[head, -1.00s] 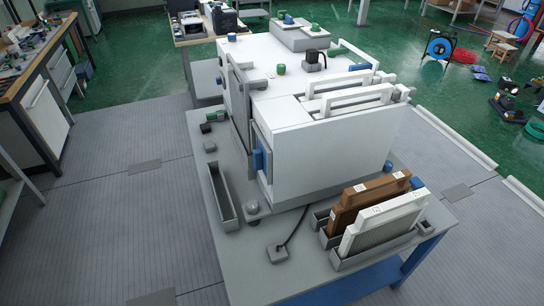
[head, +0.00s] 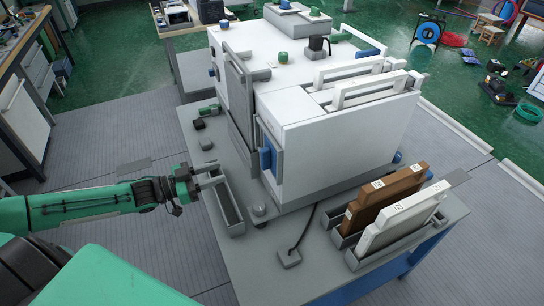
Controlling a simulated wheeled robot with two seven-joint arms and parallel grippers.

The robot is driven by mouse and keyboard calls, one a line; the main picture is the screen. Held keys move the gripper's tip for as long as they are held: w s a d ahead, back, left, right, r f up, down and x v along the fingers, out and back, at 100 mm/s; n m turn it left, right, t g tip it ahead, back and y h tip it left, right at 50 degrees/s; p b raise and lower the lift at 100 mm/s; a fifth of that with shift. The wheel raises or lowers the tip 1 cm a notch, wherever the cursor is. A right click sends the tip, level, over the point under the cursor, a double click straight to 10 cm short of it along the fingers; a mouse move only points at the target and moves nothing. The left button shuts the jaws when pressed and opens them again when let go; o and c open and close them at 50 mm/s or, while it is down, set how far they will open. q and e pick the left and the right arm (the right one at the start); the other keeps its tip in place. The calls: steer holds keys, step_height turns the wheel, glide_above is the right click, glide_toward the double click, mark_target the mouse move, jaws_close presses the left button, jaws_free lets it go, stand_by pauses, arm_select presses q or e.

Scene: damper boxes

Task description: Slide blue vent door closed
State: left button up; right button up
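The white box unit (head: 335,140) stands on the grey table. On its left-facing side, near the front, is a blue vent door part (head: 266,158). How far that door is slid is too small to tell. My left gripper (head: 213,176) reaches in from the left, over the narrow grey tray at the table's left edge. Its two fingers look spread, with nothing between them. It is apart from the blue part, to its left and a little lower. My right gripper is not in view.
A narrow grey tray (head: 229,213) lies along the table's left edge. A brown panel (head: 383,199) and a white panel (head: 402,219) stand in holders at the front right. A small grey box (head: 289,258) with a cable sits on the front of the table.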

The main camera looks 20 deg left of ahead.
mark_target(261, 158)
arm_select(q)
steer(key=p+x, duration=0.1)
steer(key=x, duration=0.3)
steer(key=p+x, duration=0.1)
steer(key=x, duration=0.3)
steer(key=p+x, duration=0.1)
steer(key=x, duration=0.3)
steer(key=shift+d+r, duration=0.3)
steer(key=shift+x, duration=0.85)
steer(key=shift+f, duration=0.1)
jaws_close()
